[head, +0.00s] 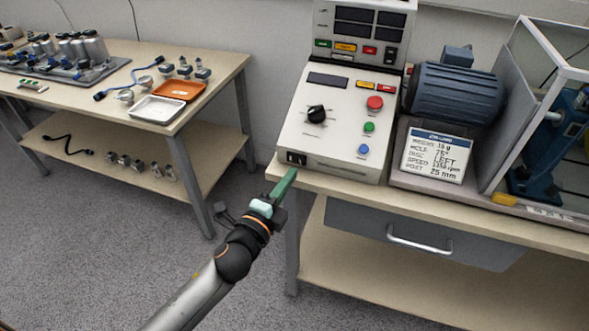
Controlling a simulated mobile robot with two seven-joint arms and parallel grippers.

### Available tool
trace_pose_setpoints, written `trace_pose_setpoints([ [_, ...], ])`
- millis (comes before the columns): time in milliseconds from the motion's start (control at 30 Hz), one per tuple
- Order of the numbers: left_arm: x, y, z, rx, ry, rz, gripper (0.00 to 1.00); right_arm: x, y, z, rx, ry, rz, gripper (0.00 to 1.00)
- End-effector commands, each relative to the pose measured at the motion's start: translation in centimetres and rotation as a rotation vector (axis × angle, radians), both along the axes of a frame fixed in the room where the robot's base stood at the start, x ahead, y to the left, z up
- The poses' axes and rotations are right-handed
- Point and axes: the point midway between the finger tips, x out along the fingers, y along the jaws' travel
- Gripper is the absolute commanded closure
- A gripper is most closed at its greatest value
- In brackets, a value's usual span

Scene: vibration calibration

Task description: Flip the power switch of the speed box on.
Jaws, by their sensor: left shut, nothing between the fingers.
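The speed box (335,155) is a white console with a sloped face, standing at the left end of the right-hand bench. It carries a black knob, and red, green and blue buttons. A small black power switch (296,158) is low on its front at the left corner; which way it is set is too small to tell. My left gripper (290,175) has green fingers that are shut and empty. Its tips are just below the switch in the picture, near the bench's front-left corner; whether they touch the box cannot be told. My right gripper is not in view.
A blue motor (455,93) and a label card (438,155) stand right of the box. A guarded enclosure is at the far right. The bench has a drawer (420,240) below. A left table holds an orange tray (180,90), a white tray (158,109) and sensors. Floor lies between.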

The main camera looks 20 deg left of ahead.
Motion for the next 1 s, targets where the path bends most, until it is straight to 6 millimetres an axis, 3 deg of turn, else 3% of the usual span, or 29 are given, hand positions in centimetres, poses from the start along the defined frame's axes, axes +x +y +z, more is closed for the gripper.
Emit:
trace_pose_setpoints([
  [100, 1.5, -0.2, 0.0, -0.001, 0.0, 0.001, 1.0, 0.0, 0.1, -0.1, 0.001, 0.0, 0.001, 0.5],
  [300, 2.7, -0.5, 0.0, -0.001, 0.001, 0.0, 1.0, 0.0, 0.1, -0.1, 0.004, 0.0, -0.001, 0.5],
  [1000, 3.3, -0.6, 0.0, -0.001, -0.001, 0.0, 1.0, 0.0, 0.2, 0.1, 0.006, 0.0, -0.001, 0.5],
])
